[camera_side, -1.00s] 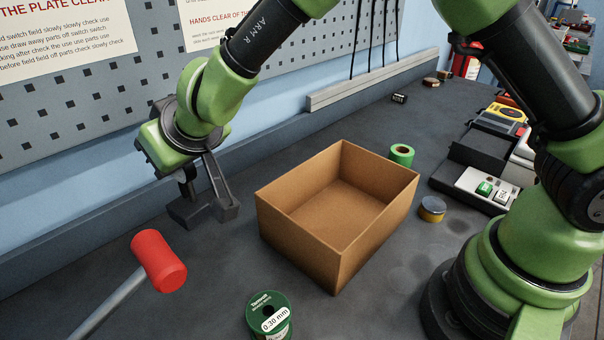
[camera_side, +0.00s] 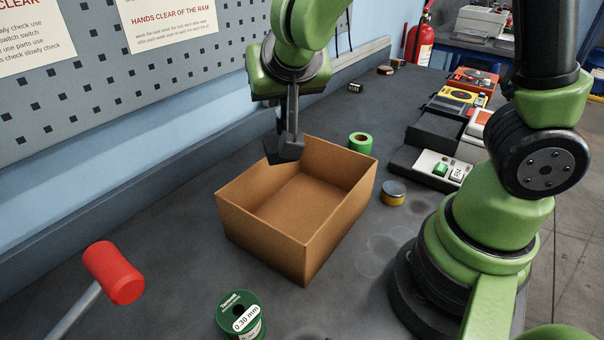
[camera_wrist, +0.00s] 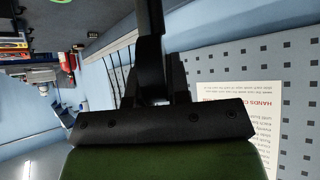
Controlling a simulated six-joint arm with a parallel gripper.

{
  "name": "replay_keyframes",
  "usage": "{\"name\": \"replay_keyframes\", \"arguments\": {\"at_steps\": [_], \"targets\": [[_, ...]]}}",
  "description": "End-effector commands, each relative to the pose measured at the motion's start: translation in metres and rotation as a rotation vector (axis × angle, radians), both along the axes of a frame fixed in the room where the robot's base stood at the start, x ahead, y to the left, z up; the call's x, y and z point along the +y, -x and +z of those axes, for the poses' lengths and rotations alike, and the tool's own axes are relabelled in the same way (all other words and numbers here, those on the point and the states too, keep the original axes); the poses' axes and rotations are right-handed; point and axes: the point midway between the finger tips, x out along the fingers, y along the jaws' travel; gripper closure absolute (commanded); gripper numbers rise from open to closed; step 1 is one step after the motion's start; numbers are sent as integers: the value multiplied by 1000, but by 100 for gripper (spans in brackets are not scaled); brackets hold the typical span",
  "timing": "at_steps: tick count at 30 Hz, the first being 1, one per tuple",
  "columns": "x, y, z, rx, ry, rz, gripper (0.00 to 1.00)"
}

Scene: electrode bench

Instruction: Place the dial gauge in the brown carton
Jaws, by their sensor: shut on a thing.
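The brown carton (camera_side: 262,237) stands open and empty-looking on the dark bench, in the middle of the side view. My gripper (camera_side: 285,150) points down over the carton's back left edge, its dark fingertips at about rim height in the picture. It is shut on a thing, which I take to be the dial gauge. The fingers hide nearly all of it and its face cannot be made out. In the wrist view, my gripper (camera_wrist: 155,85) shows dark fingers with a small rounded part between them. No dial gauge shows elsewhere on the bench.
A green tape roll (camera_side: 360,143) and a yellow-sided tin (camera_side: 393,193) stand right of the carton. A red mallet (camera_side: 114,272) and a green wire spool (camera_side: 240,316) are at the front. The pegboard wall (camera_side: 110,90) runs behind. Bench left of the carton is clear.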

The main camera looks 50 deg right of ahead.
Motion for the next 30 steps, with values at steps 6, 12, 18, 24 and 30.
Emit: {"name": "replay_keyframes", "arguments": {"at_steps": [6, 12, 18, 24, 30], "targets": [[12, 19, -34, 3, 3, -349, 100], [17, 32, -48, -1, 1, -512, 100], [17, 35, -82, 2, 5, -537, 100], [17, 34, -105, -3, -1, -536, 100], [17, 35, -129, 0, 1, -535, 100]]}}
